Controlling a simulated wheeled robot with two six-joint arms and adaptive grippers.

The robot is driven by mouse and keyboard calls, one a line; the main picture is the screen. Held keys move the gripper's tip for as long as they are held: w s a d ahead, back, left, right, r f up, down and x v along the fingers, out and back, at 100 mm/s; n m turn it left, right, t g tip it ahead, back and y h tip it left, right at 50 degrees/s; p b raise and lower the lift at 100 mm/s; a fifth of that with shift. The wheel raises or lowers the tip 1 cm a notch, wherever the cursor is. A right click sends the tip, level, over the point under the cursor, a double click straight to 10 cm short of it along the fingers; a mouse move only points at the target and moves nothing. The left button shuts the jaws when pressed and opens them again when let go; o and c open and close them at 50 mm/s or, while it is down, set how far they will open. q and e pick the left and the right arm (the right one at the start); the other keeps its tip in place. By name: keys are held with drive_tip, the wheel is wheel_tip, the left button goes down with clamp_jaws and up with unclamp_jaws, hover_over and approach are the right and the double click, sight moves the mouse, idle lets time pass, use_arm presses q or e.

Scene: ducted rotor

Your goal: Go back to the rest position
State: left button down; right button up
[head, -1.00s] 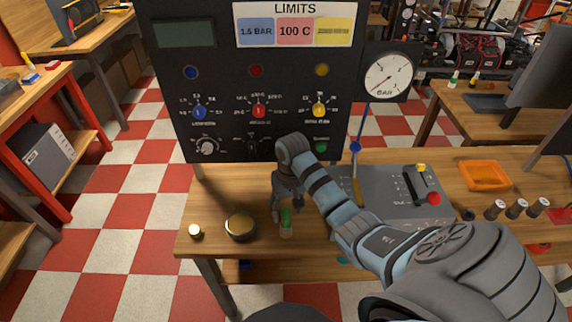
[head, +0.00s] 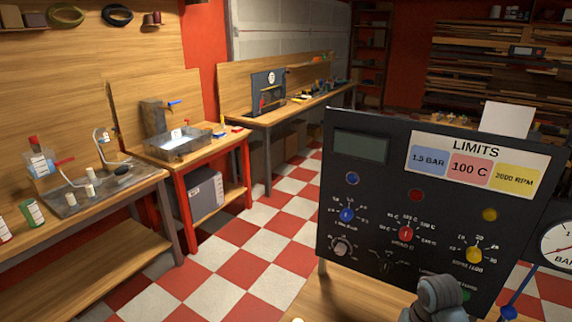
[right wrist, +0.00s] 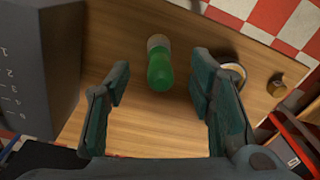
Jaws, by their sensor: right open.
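My right gripper (right wrist: 160,82) is open in the right wrist view, with its two dark fingers wide apart. A small green-topped item (right wrist: 160,67) stands on the wooden table (right wrist: 135,118), seen between and beyond the fingertips; I see no contact. In the head view only a grey link of my right arm shows at the bottom, in front of the panel, and the gripper there is out of frame. My left gripper is in neither current view.
The dark LIMITS panel (head: 345,205) stands behind my right arm, with a gauge (head: 560,245) at its right. In the right wrist view a round tin (right wrist: 233,75) and a brass piece (right wrist: 277,86) lie right of the fingers. Benches line the left wall.

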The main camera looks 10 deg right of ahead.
drive_tip(key=s+a+f+n+t+h, duration=0.15)
drive_tip(key=s+a, duration=0.25)
drive_tip(key=s, duration=0.6)
drive_tip(key=s+a+f+n+t+y, duration=0.1)
drive_tip(key=s+a+n+t, duration=0.15)
drive_tip(key=s, duration=0.75)
wheel_tip(320, 180, down, 22)
drive_tip(key=s+d+r+g+b, duration=0.1)
drive_tip(key=g+b, duration=0.1)
drive_tip(key=s+f+g+b, duration=0.1)
drive_tip(key=s+f, duration=1.3)
drive_tip(key=shift+d+f, duration=0.25)
drive_tip(key=shift+d, duration=0.1)
